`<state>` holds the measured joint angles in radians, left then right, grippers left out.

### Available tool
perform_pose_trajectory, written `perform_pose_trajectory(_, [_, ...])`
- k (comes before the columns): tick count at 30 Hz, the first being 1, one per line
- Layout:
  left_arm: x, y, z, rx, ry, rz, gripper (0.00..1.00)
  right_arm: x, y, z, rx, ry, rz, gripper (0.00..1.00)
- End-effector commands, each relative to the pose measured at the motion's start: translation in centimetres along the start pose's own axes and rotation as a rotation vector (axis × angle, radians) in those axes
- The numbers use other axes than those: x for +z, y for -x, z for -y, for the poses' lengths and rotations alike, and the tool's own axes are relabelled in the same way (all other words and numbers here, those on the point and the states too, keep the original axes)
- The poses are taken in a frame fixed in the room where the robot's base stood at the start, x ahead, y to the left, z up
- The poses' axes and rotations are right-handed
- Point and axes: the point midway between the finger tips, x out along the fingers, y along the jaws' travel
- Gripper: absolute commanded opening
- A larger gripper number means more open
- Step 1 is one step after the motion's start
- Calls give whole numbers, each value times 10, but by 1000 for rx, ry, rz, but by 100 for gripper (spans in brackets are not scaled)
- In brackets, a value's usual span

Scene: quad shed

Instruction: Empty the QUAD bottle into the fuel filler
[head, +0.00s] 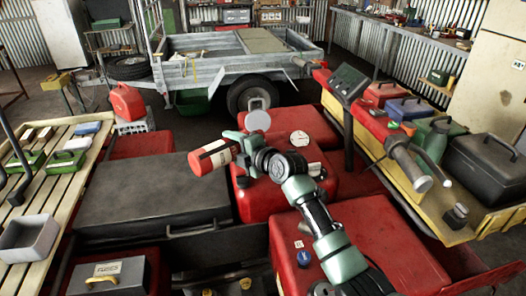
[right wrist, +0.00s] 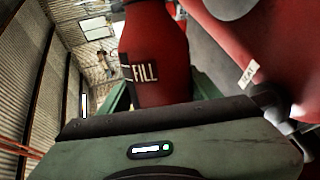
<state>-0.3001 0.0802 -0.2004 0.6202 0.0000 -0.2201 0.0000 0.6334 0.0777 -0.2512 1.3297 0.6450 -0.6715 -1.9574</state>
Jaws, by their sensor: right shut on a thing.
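The red bottle (head: 212,158) with a pale label is in my right gripper (head: 238,147), lying tilted close to horizontal above the red bodywork. In the right wrist view the red bottle (right wrist: 155,45) stands between the green fingers, with a dark label reading FILL. My right gripper is shut on it. A pale round disc (head: 258,121) shows just behind the gripper, on the red tank (head: 315,122); I cannot tell whether it is the filler's cap. The filler opening is not clearly visible. My left gripper is not in view.
A slatted bench (head: 65,190) with boxes stands farther left. A yellow-edged bench (head: 415,190) with cans and a black case (head: 488,165) is at right. A trailer (head: 235,62) stands behind.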

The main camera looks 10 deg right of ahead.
Motion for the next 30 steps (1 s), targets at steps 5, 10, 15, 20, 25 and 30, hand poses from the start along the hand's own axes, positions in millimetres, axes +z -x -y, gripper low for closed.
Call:
perform_pose_trajectory(5, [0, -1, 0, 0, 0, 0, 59, 1, 0, -1, 2, -12, -3, 11])
perform_pose_trajectory(10, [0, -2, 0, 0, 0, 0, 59, 1, 0, -1, 2, -24, -6, 11])
perform_pose_trajectory(15, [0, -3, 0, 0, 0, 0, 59, 1, 0, -1, 2, -36, -10, 11])
perform_pose_trajectory(20, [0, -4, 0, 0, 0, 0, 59, 1, 0, -2, 2, -48, -13, 11])
perform_pose_trajectory(25, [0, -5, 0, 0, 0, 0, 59, 1, 0, -2, 2, -58, -16, 11])
perform_pose_trajectory(30, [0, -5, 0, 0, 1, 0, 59, -3, 1, -1, 3, -65, -19, 11])
